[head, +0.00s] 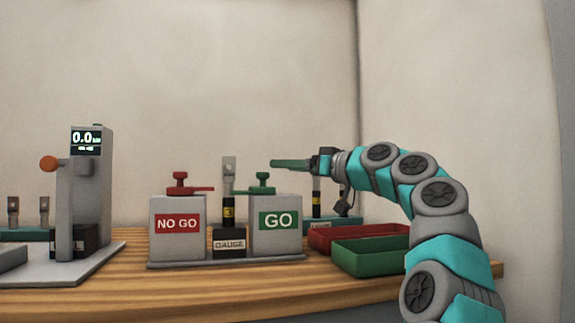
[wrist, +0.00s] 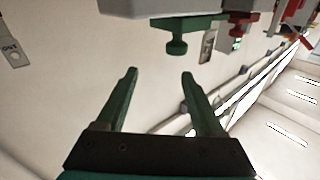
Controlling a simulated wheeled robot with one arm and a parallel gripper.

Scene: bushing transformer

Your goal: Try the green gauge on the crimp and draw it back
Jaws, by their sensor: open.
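The green gauge (head: 263,180) sits on top of the grey block labelled GO, its knob upright. In the wrist view the gauge (wrist: 177,42) hangs upside down with its knob just beyond my fingertips. The crimp (head: 229,178), a grey lug on a black and yellow stem, stands upright in the black GAUGE holder (head: 229,243) between the two blocks. My gripper (head: 273,163) points left just above and beside the green knob. In the wrist view my gripper (wrist: 160,73) is open with nothing between its fingers.
A red gauge (head: 180,182) sits on the NO GO block (head: 178,240) to the left. A press (head: 85,190) with a display and orange knob stands farther left. Red (head: 322,239) and green trays (head: 345,258) lie below my arm. The air above the blocks is clear.

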